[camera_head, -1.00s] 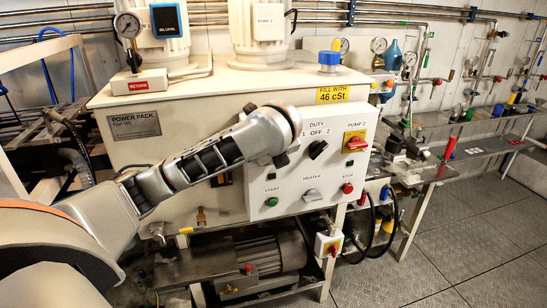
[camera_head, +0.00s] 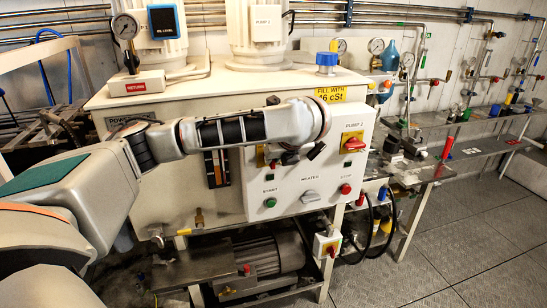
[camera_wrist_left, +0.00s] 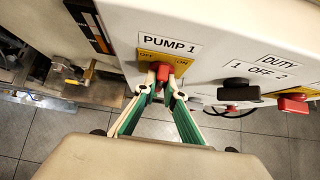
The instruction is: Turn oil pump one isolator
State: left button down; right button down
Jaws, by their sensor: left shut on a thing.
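The pump one isolator is a red knob (camera_wrist_left: 163,73) on a yellow plate (camera_wrist_left: 180,62) marked OFF and ON, under a PUMP 1 label (camera_wrist_left: 169,43). My left gripper (camera_wrist_left: 164,80) is shut on the red knob, with its green-sided fingers on either side of it. The knob's exact angle is hard to tell between the fingers. In the head view, my left wrist hangs in front of the panel, and only an edge of the yellow plate (camera_head: 260,156) shows below my arm. My right gripper is not in view.
The pump two isolator (camera_head: 354,143) is right of the duty switch (camera_head: 316,150), which my wrist partly covers. Below are the green start button (camera_head: 270,202), heater switch (camera_head: 310,196) and red stop button (camera_head: 345,189). The floor (camera_head: 470,240) at right is clear.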

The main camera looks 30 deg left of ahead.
pick_arm(q)
jog(key=shift+f, duration=0.1)
jog(key=c, duration=2.1)
grip_release()
jog(key=shift+c, duration=0.2)
jog(key=v, duration=1.2)
jog(key=shift+d, duration=0.1)
